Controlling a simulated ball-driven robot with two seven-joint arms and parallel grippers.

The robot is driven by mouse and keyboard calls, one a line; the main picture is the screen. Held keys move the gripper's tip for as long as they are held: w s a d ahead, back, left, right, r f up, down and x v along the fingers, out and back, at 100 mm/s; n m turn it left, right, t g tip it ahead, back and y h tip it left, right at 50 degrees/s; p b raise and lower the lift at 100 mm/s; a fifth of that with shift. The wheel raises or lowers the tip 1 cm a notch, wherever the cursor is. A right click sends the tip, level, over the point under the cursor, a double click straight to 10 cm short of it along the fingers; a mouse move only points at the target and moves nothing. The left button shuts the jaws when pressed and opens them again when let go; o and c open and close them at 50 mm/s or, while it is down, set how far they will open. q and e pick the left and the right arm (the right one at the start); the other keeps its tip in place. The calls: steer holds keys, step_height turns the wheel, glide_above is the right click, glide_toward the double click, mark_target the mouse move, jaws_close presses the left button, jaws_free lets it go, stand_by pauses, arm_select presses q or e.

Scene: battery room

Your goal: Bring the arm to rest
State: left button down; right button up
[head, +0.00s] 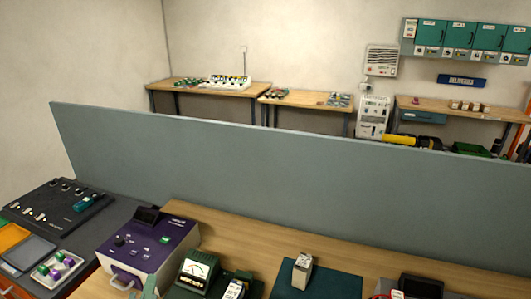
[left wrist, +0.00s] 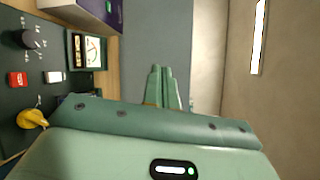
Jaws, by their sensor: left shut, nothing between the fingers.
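My left gripper (head: 150,288) shows at the bottom edge of the head view as a small pale green tip, in front of the purple device. In the left wrist view its two green fingers (left wrist: 163,86) lie together, shut with nothing between them. They stand out against the grey divider. Most of the left arm is outside the head view. My right gripper is in neither view.
The purple device (head: 148,242), a green meter (head: 197,268) and a small box (head: 302,270) stand on the wooden bench (head: 250,238). A grey divider (head: 260,165) rises behind. A dark panel with a yellow knob (left wrist: 32,118) is left in the wrist view.

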arm_select(q)
steer(key=s+a+f+n+g+y, duration=0.1)
steer(key=s+a+f+n+g, duration=0.2)
steer(key=s+n+g, duration=0.3)
steer(key=s+a+f+n+g+y, duration=0.1)
steer(key=s+a+f+n+g, duration=0.25)
steer(key=s+n, duration=0.35)
steer(key=s+d+f+g+h+b, duration=0.1)
steer(key=s+d+f+b, duration=0.1)
steer(key=f, duration=1)
steer(key=s+d+f+g+h+b, duration=0.1)
steer(key=s+d+f+b, duration=0.15)
steer(key=f, duration=0.95)
steer(key=s+d+f+g+h+b, duration=0.1)
steer(key=s+f+h+b, duration=0.15)
steer(key=f, duration=0.95)
steer(key=s+f+n+g+b, duration=0.2)
steer(key=s+f+b, duration=0.3)
steer(key=s+f, duration=1.3)
steer(key=shift+s+a+f+n+g+b, duration=0.25)
steer(key=shift+s+f+n+g+b, duration=0.1)
steer(key=shift+f+g, duration=0.3)
steer(key=shift+f+h, duration=0.1)
steer(key=shift+h, duration=0.15)
